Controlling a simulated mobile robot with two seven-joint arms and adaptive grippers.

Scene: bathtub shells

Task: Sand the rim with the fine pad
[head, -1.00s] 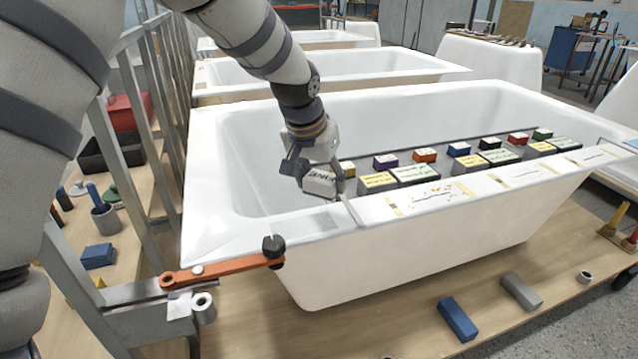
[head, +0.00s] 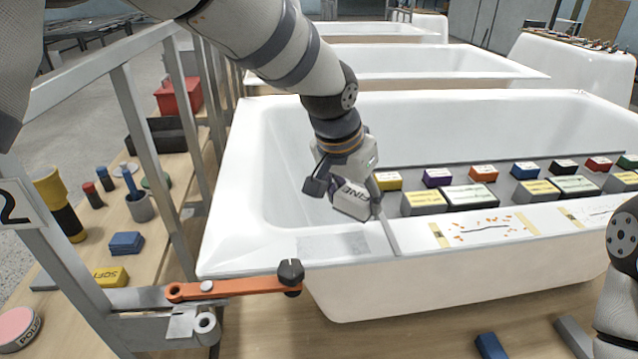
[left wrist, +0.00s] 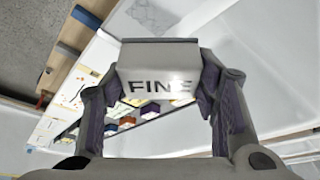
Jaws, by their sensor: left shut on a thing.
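A white bathtub shell (head: 440,275) fills the middle of the head view, its near rim facing me. A dull grey rectangular patch (head: 333,245) lies on the rim's left end. My left gripper (head: 343,190) is shut on a pale grey block, the fine pad (head: 350,203), above the inner side of the rim close to that patch. The head view does not settle whether the pad touches the rim. In the left wrist view the pad (left wrist: 158,72) shows the letters "FINE" between both fingers. My right gripper is out of view; part of my right arm shows at the right edge.
A board across the tub carries several coloured blocks (head: 482,174) and labelled pads (head: 469,197). An orange clamp bar (head: 235,288) with a dark knob (head: 291,272) sits at the tub's near left corner. Metal posts (head: 135,125) stand at left. More tubs (head: 400,65) stand behind.

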